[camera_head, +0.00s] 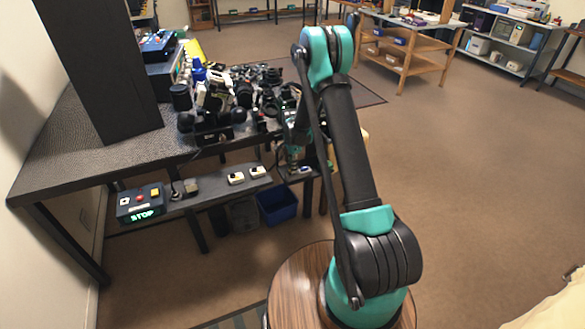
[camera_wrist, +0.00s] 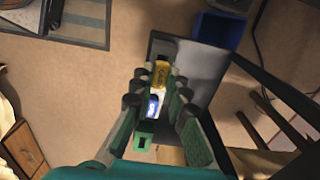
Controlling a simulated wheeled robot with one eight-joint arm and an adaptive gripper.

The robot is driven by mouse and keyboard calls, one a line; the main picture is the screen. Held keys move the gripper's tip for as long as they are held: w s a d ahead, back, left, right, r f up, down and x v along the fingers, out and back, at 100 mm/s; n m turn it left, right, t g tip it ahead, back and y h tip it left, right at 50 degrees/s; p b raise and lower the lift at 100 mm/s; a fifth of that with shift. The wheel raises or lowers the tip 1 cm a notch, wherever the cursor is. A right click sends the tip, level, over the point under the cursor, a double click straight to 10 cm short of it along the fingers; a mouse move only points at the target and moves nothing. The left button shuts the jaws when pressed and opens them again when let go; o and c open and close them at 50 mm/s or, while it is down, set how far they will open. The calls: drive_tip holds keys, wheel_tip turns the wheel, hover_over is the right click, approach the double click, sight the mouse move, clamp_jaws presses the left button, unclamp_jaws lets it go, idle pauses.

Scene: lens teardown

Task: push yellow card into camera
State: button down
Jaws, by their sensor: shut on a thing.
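A yellow card (camera_wrist: 161,72) with dark lettering shows between the tips of my gripper (camera_wrist: 160,92) in the wrist view. The fingers are closed in on it, and its far end sticks out past them. A small blue and white piece (camera_wrist: 154,106) shows just behind the card, between the fingers; I cannot tell what it is. In the head view my gripper (camera_head: 293,168) hangs low beside the right end of the lower shelf, and the card cannot be made out there. Several dark cameras and lenses (camera_head: 245,92) crowd the table; I cannot tell which camera is the task's.
The lower shelf (camera_head: 212,188) carries two small white items (camera_head: 246,175) and a box reading STOP (camera_head: 141,204). A blue bin (camera_head: 277,205) stands below; it also shows in the wrist view (camera_wrist: 217,30). The black table (camera_head: 85,150) is above. Open floor lies right.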

drive_tip(key=shift+r, duration=0.25)
drive_tip(key=shift+r, duration=2.15)
